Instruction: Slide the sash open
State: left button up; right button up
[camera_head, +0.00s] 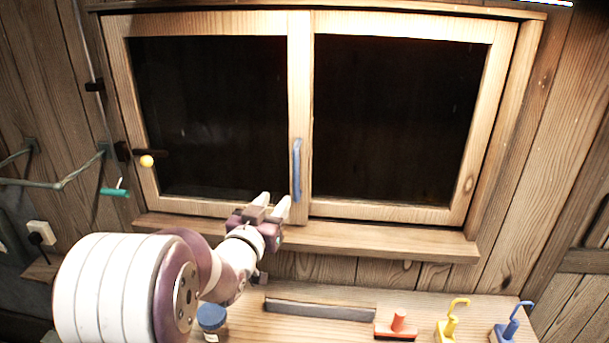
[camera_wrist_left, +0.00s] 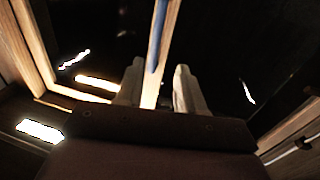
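The window has two wooden-framed sashes, the left sash (camera_head: 210,205) and the right sash (camera_head: 400,212), with dark panes. They meet at the middle stile, and no gap shows between them. A blue upright handle (camera_head: 297,170) is fixed on the middle stile; it also shows in the left wrist view (camera_wrist_left: 157,45). My left gripper (camera_head: 272,202) is open, below and a little left of the handle in the head view. In the left wrist view its fingers (camera_wrist_left: 158,85) stand apart, with the stile and handle visible between and beyond them. My right gripper is not in view.
A wooden sill (camera_head: 370,240) runs under the window.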

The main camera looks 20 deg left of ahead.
aim_at(295, 178)
pick_arm(q)
jog(key=w+p, duration=0.1)
jog(key=w, duration=0.1)
jog(key=w+p, duration=0.1)
jog(key=w, duration=0.2)
jog(key=w+p, duration=0.1)
jog(key=w, duration=0.2)
jog(key=shift+w+d+r, duration=0.1)
jog(key=shift+d+r, duration=0.05)
jog(key=shift+d, duration=0.25)
jog(key=w+p, duration=0.1)
jog(key=w, duration=0.1)
jog(key=shift+w+a+p, duration=0.3)
jog(key=shift+a+p, duration=0.05)
jog(key=shift+w+a+f, duration=0.2)
jog(key=shift+w+a, duration=0.05)
jog(key=shift+w, duration=0.25)
jog(key=shift+w+d, duration=0.25)
jog(key=shift+a+f, duration=0.1)
grip_shut()
